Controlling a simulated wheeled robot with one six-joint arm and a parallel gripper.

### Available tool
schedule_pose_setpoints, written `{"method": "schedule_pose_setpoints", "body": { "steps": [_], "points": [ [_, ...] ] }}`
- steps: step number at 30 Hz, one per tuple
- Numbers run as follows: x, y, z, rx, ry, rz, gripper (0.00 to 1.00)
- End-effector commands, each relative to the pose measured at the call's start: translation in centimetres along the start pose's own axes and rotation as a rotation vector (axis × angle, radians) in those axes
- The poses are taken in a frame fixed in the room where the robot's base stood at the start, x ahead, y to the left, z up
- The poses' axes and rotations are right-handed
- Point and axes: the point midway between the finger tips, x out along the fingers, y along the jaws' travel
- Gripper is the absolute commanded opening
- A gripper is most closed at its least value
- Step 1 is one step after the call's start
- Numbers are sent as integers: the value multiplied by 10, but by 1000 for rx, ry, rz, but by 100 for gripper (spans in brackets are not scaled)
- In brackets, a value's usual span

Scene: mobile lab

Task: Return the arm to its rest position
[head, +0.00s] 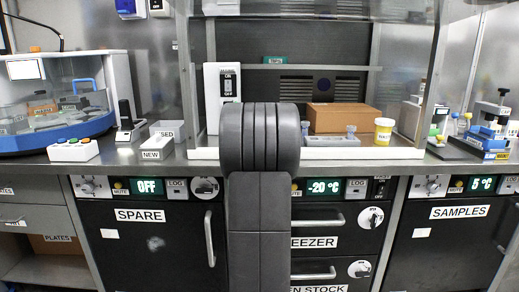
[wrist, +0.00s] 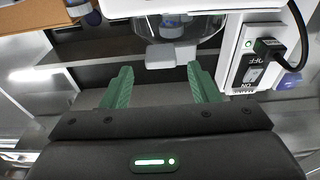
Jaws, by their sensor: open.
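My gripper (wrist: 160,78) shows in the wrist view with its two green fingers spread apart. Nothing is between the fingertips. In the head view my arm (head: 259,185) stands upright in the middle, in front of the bench, and its rounded top hides part of the hood opening. The gripper itself does not show in the head view.
The switch box also shows in the wrist view (wrist: 257,62). Labelled cabinets stand below.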

Motion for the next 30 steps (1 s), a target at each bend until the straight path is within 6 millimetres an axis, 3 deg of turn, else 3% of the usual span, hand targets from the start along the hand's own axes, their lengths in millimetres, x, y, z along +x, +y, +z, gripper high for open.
{"method": "schedule_pose_setpoints", "body": {
  "steps": [6, 12, 23, 30],
  "points": [
    [22, -1, 1, -1, -1, -1, 55],
    [28, -1, 1, -1, -1, -1, 55],
    [27, -2, 0, 1, -2, -2, 55],
    [15, -11, -3, 22, -14, -14, 55]
  ]
}}
